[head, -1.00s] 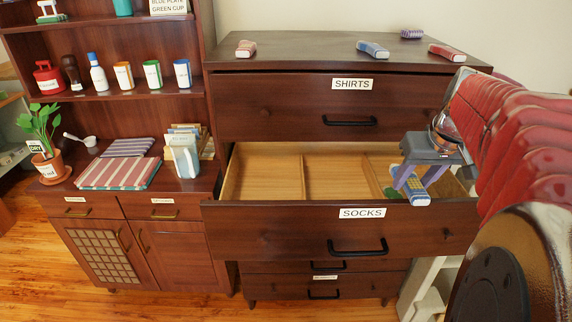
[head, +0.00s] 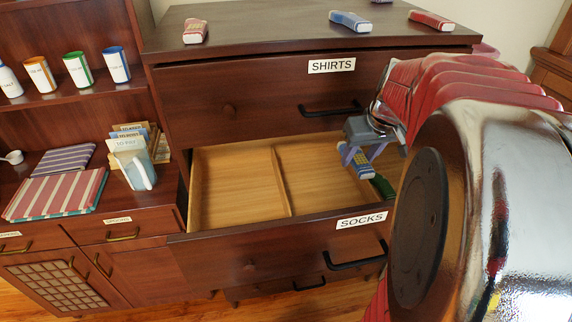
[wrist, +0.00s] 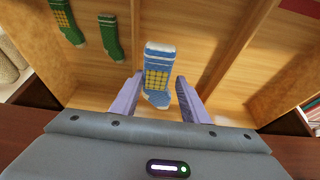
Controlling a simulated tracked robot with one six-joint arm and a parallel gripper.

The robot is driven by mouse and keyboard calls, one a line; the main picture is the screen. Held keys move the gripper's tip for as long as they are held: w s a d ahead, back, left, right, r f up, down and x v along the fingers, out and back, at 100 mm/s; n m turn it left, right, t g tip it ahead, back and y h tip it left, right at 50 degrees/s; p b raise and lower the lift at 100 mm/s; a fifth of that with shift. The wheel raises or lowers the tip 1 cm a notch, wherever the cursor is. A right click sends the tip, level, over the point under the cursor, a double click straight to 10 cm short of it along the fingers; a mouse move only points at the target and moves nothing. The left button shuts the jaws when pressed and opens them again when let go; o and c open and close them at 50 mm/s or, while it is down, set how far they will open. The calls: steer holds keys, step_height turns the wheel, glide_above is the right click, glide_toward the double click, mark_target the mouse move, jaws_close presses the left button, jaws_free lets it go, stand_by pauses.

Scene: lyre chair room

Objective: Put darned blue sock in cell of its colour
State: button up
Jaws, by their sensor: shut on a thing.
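My gripper (head: 358,157) is shut on the blue sock (head: 361,167), which has white ends and a yellow checked darn. It holds the sock above the open SOCKS drawer (head: 225,258), at the right part of the drawer in the head view. In the wrist view the sock (wrist: 158,65) hangs between the two fingers (wrist: 156,92), over bare wood between two dividers. Two green socks, one with a yellow darn (wrist: 66,22) and one plainer (wrist: 110,38), lie in the cell left of it there. My arm hides the drawer's right end in the head view.
On the dresser top lie a pinkish sock (head: 195,31), another blue sock (head: 350,21) and a red sock (head: 431,20). The left cell (head: 235,185) and middle cell (head: 315,175) look empty. The closed SHIRTS drawer (head: 270,95) sits directly above.

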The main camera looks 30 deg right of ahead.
steer(key=shift+w+f, duration=0.1)
steer(key=shift+w, duration=0.05)
steer(key=shift+a+f, duration=0.1)
steer(key=shift+f, duration=0.05)
step_height(320, 180, down, 6)
steer(key=shift+r, duration=0.1)
stand_by(0.3)
steer(key=shift+f, duration=1.9)
steer(key=shift+f, duration=0.6)
steer(key=o, duration=1.1)
steer(key=shift+r, duration=0.1)
